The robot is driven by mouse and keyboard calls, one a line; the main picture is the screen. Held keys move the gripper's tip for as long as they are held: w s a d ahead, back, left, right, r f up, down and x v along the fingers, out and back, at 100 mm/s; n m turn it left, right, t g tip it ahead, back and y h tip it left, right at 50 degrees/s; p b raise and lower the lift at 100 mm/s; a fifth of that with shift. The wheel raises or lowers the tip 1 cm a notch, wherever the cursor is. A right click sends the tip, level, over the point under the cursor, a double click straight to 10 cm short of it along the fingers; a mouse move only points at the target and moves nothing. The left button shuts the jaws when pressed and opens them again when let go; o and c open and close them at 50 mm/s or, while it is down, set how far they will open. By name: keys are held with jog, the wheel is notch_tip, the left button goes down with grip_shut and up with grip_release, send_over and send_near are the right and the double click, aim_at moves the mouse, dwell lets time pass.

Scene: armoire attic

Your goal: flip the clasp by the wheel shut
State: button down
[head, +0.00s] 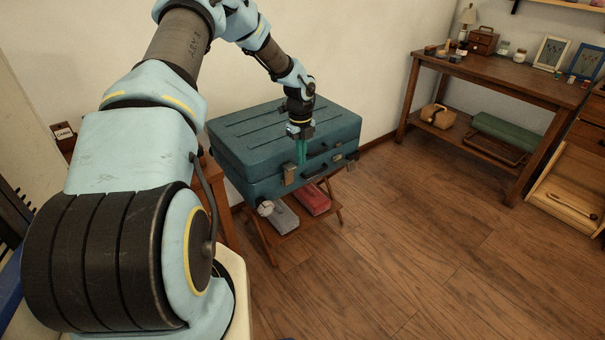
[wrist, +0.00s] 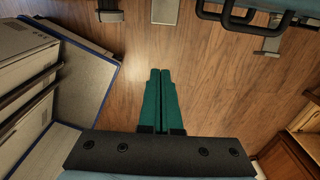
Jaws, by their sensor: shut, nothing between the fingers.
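The teal suitcase (head: 250,145) lies closed-looking on a folding wooden stand. Its front has a metal clasp (head: 289,175) toward the left and another clasp (head: 351,160) near the right end, with a dark handle (head: 323,165) between. A pale round part, perhaps the wheel (head: 265,208), shows below the left front corner. In the wrist view one clasp (wrist: 109,14) is at the top left, another clasp (wrist: 270,40) at the top right; the clasps' positions are hard to tell. My gripper (head: 301,160) is shut and empty, pointing down by the suitcase front; its green fingers (wrist: 160,72) appear apart from both clasps.
A grey box (head: 282,214) and a red box (head: 313,199) sit on the stand's lower shelf. A wooden table (head: 455,68) with small items stands at the back right. The floor (head: 400,220) in front of the suitcase is clear.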

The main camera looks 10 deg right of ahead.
jog(key=shift+w+a+r, duration=0.1)
jog(key=shift+w+r, duration=0.1)
jog(key=shift+r, duration=0.5)
jog(key=shift+w+a+r, duration=0.1)
jog(key=shift+w+r, duration=0.1)
jog(key=shift+r, duration=0.45)
